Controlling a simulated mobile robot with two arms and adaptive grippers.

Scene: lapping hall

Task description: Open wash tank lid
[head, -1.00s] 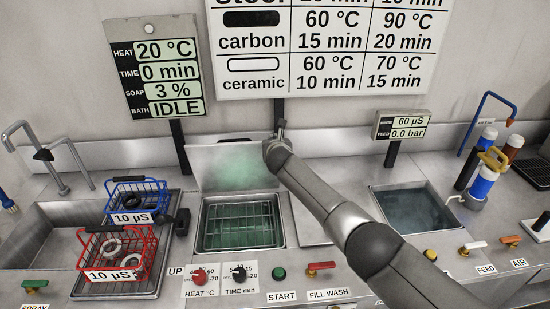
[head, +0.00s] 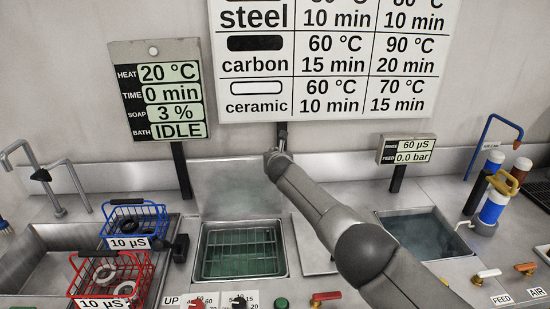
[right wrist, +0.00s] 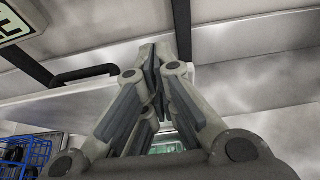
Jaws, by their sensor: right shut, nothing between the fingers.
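The wash tank (head: 204,262) is uncovered, with a wire rack and greenish liquid inside. Its grey metal lid (head: 235,188) stands raised behind the tank, close to the back wall. My right gripper (head: 283,130) is above the lid's right end, small and partly hidden by its own wrist in the head view. In the right wrist view its fingers (right wrist: 158,60) are shut together with nothing between them. A dark bar handle (right wrist: 85,75), probably the lid's, lies left of the fingertips, apart from them. My left gripper is not in view.
A blue basket (head: 134,222) and a red basket (head: 112,275) stand left of the tank. A rinse tank (head: 420,233) lies right, partly behind my right arm. Display posts and bottles (head: 490,212) stand along the back. Knobs and valves line the front.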

